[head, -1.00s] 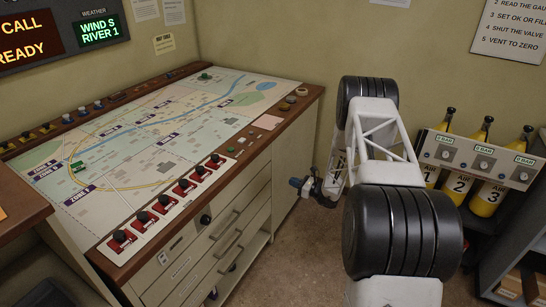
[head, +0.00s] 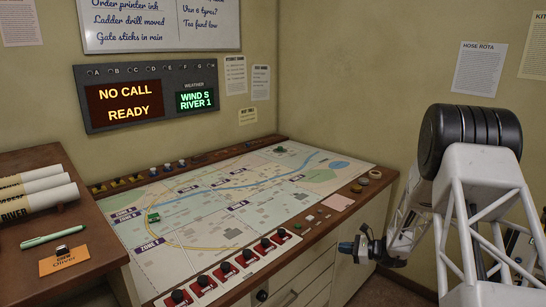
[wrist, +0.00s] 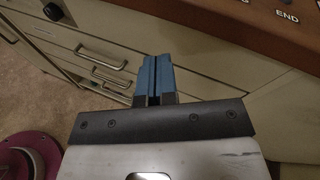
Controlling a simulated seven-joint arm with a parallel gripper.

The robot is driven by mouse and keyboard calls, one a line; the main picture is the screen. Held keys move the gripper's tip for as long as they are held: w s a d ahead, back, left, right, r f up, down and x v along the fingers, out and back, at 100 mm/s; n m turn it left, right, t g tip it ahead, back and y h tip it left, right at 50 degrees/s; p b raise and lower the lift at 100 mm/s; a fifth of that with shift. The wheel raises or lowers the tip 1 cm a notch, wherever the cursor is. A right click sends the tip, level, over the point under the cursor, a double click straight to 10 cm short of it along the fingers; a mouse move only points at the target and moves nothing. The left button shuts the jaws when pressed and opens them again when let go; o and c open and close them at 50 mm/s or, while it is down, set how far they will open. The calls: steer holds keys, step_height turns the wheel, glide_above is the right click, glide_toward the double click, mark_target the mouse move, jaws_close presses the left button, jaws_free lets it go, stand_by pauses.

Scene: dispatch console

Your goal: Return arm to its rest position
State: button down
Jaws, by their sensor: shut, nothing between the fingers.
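My gripper (head: 362,240) is at the right of the map console, low beside its right front corner and apart from it, in the head view. In the wrist view its blue fingers (wrist: 153,78) are together with nothing between them, pointing toward the console's drawer front. My arm stands folded at the right of the head view. The map console (head: 352,203) has a wooden rim around a printed map.
Red switches (head: 225,270) line the console's front edge. A green block (head: 153,217) stands on the map. Drawers with metal handles (wrist: 97,53) face my gripper. A round magenta object (wrist: 30,155) is on the floor. A wooden side desk (head: 95,215) holds rolled papers (head: 35,200).

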steer(key=s+a+r+n+g+h, duration=0.3)
steer(key=s+a+r+n, duration=0.2)
steer(key=s+r, duration=0.55)
steer(key=s+a+r+n+g+h, duration=0.25)
steer(key=s+a+r+n, duration=0.3)
steer(key=s+r, duration=0.55)
steer(key=s+r+n+h, duration=0.2)
steer(key=s+n+h, duration=0.1)
steer(key=s, duration=0.7)
steer(key=s+d+r+n+t+h, duration=0.1)
steer(key=s+r+n+h, duration=0.2)
steer(key=s, duration=0.8)
steer(key=s+d+r+n+h, duration=0.1)
steer(key=s+r+n+h, duration=0.1)
steer(key=s, duration=0.8)
steer(key=shift+s+r+n+h, duration=0.15)
steer(key=shift+s+n+h, duration=0.25)
steer(key=shift+n, duration=0.25)
